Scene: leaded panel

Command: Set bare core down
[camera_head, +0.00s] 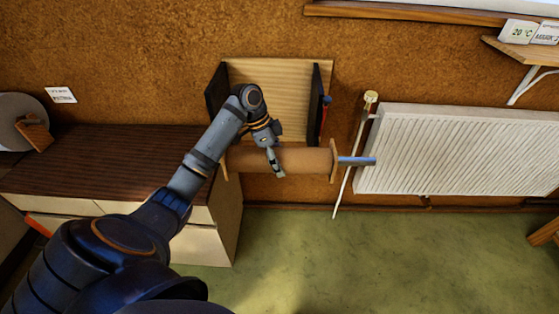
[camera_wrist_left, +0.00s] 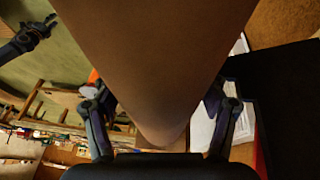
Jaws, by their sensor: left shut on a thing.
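The bare core (camera_head: 305,160) is a plain brown cardboard tube lying level in front of the wall, with a thin flange at each end. A blue rod (camera_head: 357,161) sticks out of its right end. My left gripper (camera_head: 273,158) is shut on the core near its middle. In the left wrist view the core (camera_wrist_left: 155,65) fills the middle, between the two fingers (camera_wrist_left: 155,115). Whether anything supports the core from below cannot be told. My right gripper (camera_wrist_left: 42,32) shows small at the upper left of the left wrist view, empty with its fingers apart.
A wooden backboard (camera_head: 270,78) with dark side plates stands behind the core. A dark-topped cabinet (camera_head: 100,160) is at the left, a white radiator (camera_head: 450,150) at the right, with a pale pipe (camera_head: 350,165) beside it. The green floor (camera_head: 350,260) in front is clear.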

